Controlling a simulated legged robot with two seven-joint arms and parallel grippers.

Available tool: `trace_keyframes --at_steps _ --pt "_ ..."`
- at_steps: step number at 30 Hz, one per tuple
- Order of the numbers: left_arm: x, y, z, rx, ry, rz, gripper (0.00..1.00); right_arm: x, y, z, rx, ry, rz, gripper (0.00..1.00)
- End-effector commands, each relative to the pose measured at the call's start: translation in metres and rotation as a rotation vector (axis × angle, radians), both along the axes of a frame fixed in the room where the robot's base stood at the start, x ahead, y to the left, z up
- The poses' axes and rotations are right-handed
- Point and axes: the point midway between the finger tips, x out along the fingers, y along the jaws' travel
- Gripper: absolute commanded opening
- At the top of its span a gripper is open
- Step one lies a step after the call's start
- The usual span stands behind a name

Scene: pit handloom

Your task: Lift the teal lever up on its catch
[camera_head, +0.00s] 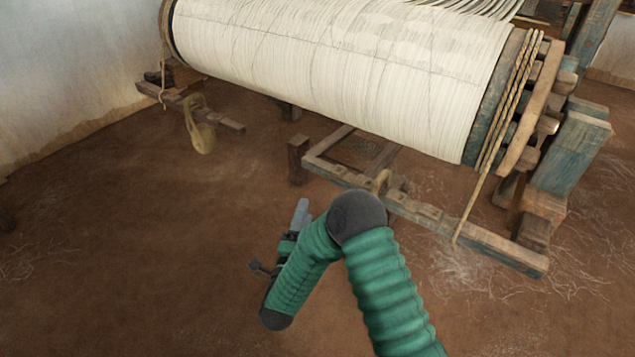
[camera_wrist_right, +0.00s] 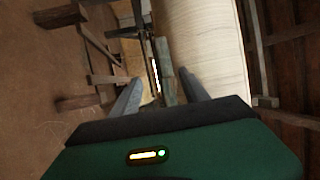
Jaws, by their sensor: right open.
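I cannot single out the teal lever or its catch for sure. Weathered teal timber (camera_head: 568,160) stands at the right end of the warp beam (camera_head: 340,70) in the head view. A narrow teal piece (camera_wrist_right: 164,58) shows beyond the fingers in the wrist view, by the beam's end; I cannot tell whether it is the lever. My right gripper (camera_head: 301,214) is over the bare floor, left of and below the beam, well apart from the teal timber. Its two fingers (camera_wrist_right: 160,90) are spread with nothing between them. My left gripper is out of view.
A low wooden frame (camera_head: 440,222) lies in front of the beam. Ropes (camera_head: 508,100) wrap the beam's right end, and one runs down to the frame. The brown floor (camera_head: 130,250) is open at the left.

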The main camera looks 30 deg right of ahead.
Motion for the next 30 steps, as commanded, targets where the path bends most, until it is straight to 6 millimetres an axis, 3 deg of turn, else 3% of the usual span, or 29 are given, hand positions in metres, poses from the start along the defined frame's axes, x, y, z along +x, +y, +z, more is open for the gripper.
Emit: trace_keyframes --at_steps 5,19,24,30 --pt "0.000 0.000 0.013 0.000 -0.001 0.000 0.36 0.015 -0.020 0.009 0.004 -0.001 -0.011 0.53" --pt "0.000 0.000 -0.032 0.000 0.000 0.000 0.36 0.099 -0.099 0.026 -0.006 -0.005 -0.002 0.53" --pt "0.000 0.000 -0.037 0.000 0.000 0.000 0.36 0.114 -0.112 0.032 -0.004 -0.001 0.001 0.53" --pt "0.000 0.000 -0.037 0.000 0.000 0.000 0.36 0.116 -0.114 0.034 -0.004 0.000 0.002 0.53"
